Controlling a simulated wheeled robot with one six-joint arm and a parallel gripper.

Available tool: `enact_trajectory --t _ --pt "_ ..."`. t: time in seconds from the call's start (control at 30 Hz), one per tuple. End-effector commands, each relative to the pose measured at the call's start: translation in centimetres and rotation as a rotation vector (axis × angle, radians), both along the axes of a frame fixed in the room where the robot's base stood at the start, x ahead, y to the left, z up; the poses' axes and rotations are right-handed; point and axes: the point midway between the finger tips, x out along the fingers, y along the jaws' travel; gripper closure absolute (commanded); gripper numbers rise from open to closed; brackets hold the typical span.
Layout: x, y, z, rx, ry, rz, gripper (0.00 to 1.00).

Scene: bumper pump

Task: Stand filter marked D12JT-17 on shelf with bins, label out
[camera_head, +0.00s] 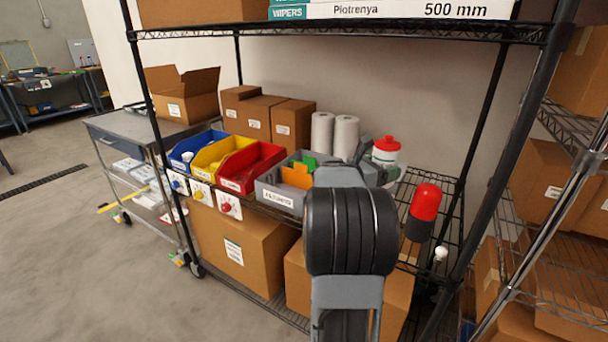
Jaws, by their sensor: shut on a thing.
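My gripper (358,160) is at the middle shelf, right of the grey bin. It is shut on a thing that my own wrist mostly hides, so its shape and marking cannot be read. A white container with a red cap (386,151) shows just behind and right of the fingers; I cannot tell whether they touch it. The shelf with bins (452,205) is black wire. A blue bin (188,152), a yellow bin (215,160), a red bin (250,168) and a grey bin (280,196) line its left front. No D12JT-17 marking is legible.
Brown boxes (292,122) and white rolls (346,135) stand behind the bins. A red and black cylinder (424,208) is at the right. A black post (505,150) bounds the right side, and an upper shelf (340,32) hangs overhead. Open wire shows at far right.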

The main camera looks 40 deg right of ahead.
Motion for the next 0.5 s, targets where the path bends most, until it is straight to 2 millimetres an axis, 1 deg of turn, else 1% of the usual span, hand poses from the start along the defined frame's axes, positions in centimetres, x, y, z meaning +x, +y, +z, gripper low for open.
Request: enact_trajectory --t 0.13,0.27,0.33,0.47,0.5 --pt "0.5 0.4 -2.0 -0.004 -0.001 0.012 0.69" --pt "0.6 0.4 -3.2 -0.005 -0.001 0.013 0.69" --pt "0.5 0.4 -4.2 -0.005 0.000 0.012 0.69" --pt "0.5 0.3 -5.7 -0.005 0.000 0.011 0.69" --pt "0.4 0.3 -6.4 -0.004 0.000 0.010 0.69"
